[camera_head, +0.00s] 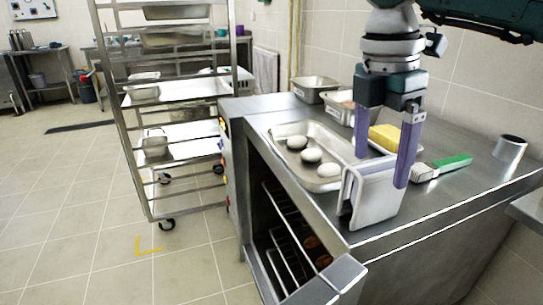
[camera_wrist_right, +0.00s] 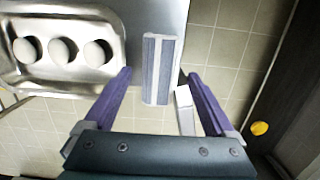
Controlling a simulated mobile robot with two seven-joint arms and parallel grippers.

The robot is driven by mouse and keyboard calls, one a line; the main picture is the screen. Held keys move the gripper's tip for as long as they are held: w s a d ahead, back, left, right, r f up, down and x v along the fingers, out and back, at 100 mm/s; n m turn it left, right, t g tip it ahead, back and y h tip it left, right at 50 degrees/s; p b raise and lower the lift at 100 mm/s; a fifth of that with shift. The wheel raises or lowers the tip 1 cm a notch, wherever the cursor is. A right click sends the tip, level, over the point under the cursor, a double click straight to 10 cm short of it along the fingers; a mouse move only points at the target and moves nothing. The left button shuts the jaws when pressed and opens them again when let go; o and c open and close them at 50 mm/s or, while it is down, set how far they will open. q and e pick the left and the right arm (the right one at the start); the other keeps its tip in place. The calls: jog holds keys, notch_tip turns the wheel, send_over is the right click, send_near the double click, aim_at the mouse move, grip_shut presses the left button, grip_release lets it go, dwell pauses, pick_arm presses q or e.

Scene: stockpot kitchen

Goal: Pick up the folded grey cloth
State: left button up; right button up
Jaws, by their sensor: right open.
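The grey cloth (camera_head: 374,200) shows as a pale grey, upright folded shape at the front edge of the steel top. In the right wrist view the cloth (camera_wrist_right: 162,70) is a narrow grey strip with light borders, seen from above. My right gripper (camera_head: 383,172) is open, its purple fingers pointing down at the cloth. In the wrist view the cloth lies between the lines of the two fingers (camera_wrist_right: 158,85), ahead of the palm. I see no grip on it, and cannot tell whether a finger touches it. My left gripper is out of view.
A yellow block (camera_head: 385,136), a green-handled tool (camera_head: 450,163) and a metal cup (camera_head: 509,148) are behind and right. The oven (camera_head: 290,235) below is open. A rack trolley (camera_head: 130,150) stands left.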

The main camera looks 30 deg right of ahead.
aim_at(378, 164)
jog(key=shift+d+f, duration=0.15)
jog(key=shift+f, duration=0.6)
jog(key=shift+d+f, duration=0.1)
jog(key=shift+f, duration=0.65)
jog(key=shift+f, duration=0.25)
jog(key=shift+c, duration=0.2)
grip_shut()
